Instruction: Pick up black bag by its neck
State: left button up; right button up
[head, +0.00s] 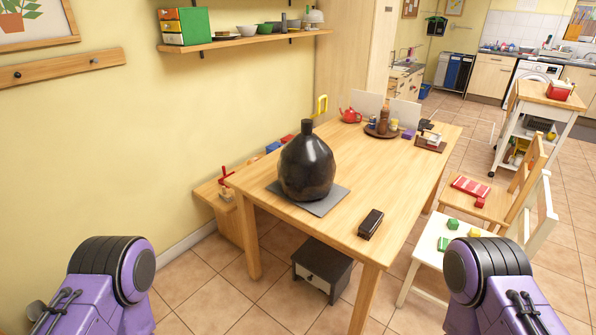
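The black bag (306,167) is a dark, glossy, rounded shape that narrows at the top into a short upright neck. It stands on a grey square mat (329,203) near the left end of the wooden table. My two arms show only as purple and black links at the lower left and lower right corners, both well short of the table. Neither of my grippers is in view.
On the table (378,173), a small black box (370,224) lies near the front edge. A tray (382,131) with a red teapot (350,115) beside it stands at the back. Chairs (444,243) line the right side. A dark drawer stool (322,268) sits under the table.

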aim_at(307, 166)
jog(key=z, duration=0.1)
jog(key=k, duration=0.4)
jog(key=u, duration=1.2)
jog(key=i, duration=0.75)
jog(key=u, duration=0.45)
jog(key=i, duration=0.8)
jog(key=z, duration=1)
jog(key=i, duration=0.65)
jog(key=z, duration=0.7)
